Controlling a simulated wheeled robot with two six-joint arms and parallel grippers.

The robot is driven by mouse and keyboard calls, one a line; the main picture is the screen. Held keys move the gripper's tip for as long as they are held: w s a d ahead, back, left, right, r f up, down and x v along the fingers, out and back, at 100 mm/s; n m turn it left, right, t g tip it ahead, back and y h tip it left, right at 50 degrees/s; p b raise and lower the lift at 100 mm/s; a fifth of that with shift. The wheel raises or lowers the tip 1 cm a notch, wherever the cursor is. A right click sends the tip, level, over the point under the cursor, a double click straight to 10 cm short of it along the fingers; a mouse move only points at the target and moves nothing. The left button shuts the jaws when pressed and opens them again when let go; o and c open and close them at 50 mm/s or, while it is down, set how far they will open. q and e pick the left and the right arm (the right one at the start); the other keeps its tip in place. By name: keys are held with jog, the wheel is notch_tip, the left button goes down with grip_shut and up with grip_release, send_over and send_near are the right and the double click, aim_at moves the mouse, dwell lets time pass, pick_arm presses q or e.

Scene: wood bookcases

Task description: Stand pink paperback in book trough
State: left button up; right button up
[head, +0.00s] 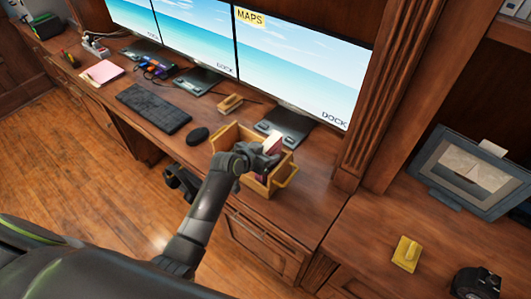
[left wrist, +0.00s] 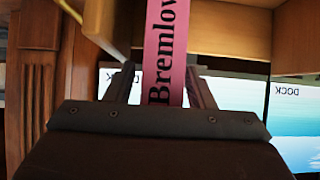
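The pink paperback (head: 272,144) stands in the wooden book trough (head: 222,137) on the desk, mostly hidden by my left gripper in the head view. The fingers are parted around the spine, with a narrow gap on the picture's left side. The trough's wooden walls (left wrist: 230,28) show behind the book. In the head view my left gripper (head: 268,155) is over the trough. My right gripper is not in view.
Monitors (head: 300,65) stand behind the trough. A keyboard (head: 153,108), a mouse (head: 197,136) and a small wooden block (head: 229,103) lie left of it. A framed picture (head: 470,172) and a yellow object (head: 407,253) are on the right-hand surface.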

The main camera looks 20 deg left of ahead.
pick_arm(q)
jog(key=shift+r, duration=0.1)
jog(key=v, duration=1.2)
jog(key=shift+b, duration=0.4)
jog(key=shift+w+r, duration=0.1)
jog(key=s+a+f+n+g+y, duration=0.15)
jog(key=s+f, duration=0.25)
jog(key=f, duration=0.6)
jog(key=s+a+f+n+g+y, duration=0.1)
jog(key=s+a+f+g, duration=0.2)
jog(key=f, duration=0.6)
jog(key=s+a+f+n+y, duration=0.1)
jog(key=s+a+f, duration=0.3)
jog(key=f, duration=0.6)
jog(key=s+f+g, duration=0.1)
jog(key=s+f, duration=0.4)
jog(key=s, duration=0.5)
jog(key=s+a+f+g+y, duration=0.1)
jog(key=s+f+g, duration=0.1)
jog(key=s+f, duration=0.4)
jog(key=s+f+n+g, duration=0.1)
jog(key=s+f, duration=0.4)
jog(key=s, duration=1)
jog(key=shift+s+a+f+g, duration=0.15)
jog(key=shift+s+f+g, duration=0.2)
jog(key=shift+f+g, duration=0.1)
